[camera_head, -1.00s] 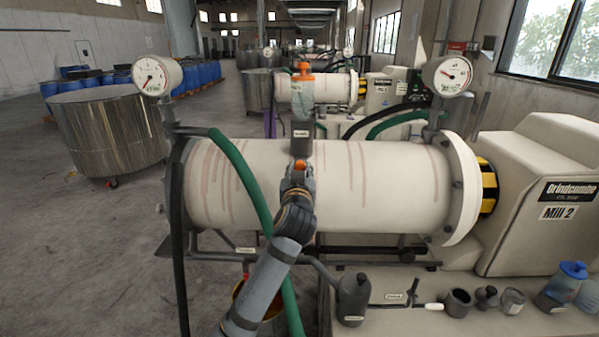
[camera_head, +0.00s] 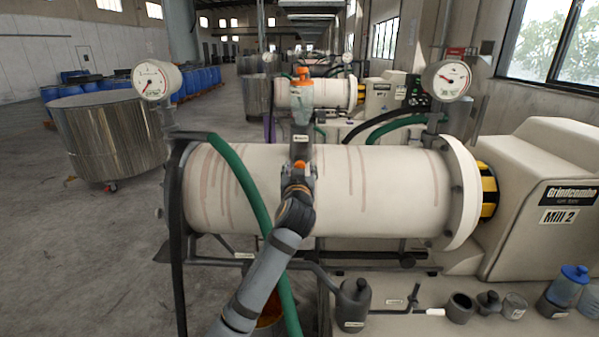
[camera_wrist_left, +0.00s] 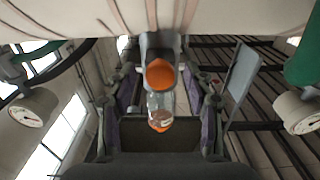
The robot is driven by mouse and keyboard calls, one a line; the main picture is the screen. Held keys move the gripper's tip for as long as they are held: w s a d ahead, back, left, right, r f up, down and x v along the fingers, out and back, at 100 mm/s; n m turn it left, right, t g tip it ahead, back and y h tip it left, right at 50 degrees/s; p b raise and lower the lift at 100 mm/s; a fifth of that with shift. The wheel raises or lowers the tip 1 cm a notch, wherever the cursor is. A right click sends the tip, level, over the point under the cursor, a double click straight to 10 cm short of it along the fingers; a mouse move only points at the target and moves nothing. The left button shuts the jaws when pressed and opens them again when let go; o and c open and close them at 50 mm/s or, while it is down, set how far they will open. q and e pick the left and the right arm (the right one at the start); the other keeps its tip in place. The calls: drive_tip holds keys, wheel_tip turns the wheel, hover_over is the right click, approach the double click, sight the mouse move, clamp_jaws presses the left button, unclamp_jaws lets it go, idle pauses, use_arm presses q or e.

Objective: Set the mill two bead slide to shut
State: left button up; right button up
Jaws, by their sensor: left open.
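The mill two barrel (camera_head: 370,190) lies level across the head view, cream with reddish streaks. A dark grey neck (camera_head: 300,140) with a small label stands on it, and a clear bottle with an orange cap (camera_head: 302,90) stands above. An orange knob (camera_head: 299,166), apparently the bead slide's end, shows at the neck's near side; it also shows in the left wrist view (camera_wrist_left: 160,73). My left gripper (camera_head: 299,180) is in front of the knob, its fingers mostly hidden by the wrist. In the wrist view, its purple-padded fingers (camera_wrist_left: 161,108) are apart, with nothing held. The slide's position is unclear.
A green hose (camera_head: 243,180) runs down past the barrel's left part. Dial gauges stand at the left (camera_head: 156,80) and right (camera_head: 447,80) ends. A shelf (camera_head: 400,325) holds a dark bottle (camera_head: 353,303) and several small jars.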

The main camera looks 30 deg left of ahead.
use_arm(q)
drive_tip(key=v, duration=1.1)
drive_tip(key=shift+s+d, duration=0.25)
drive_tip(key=shift+s, duration=0.05)
drive_tip(key=shift+f, duration=0.1)
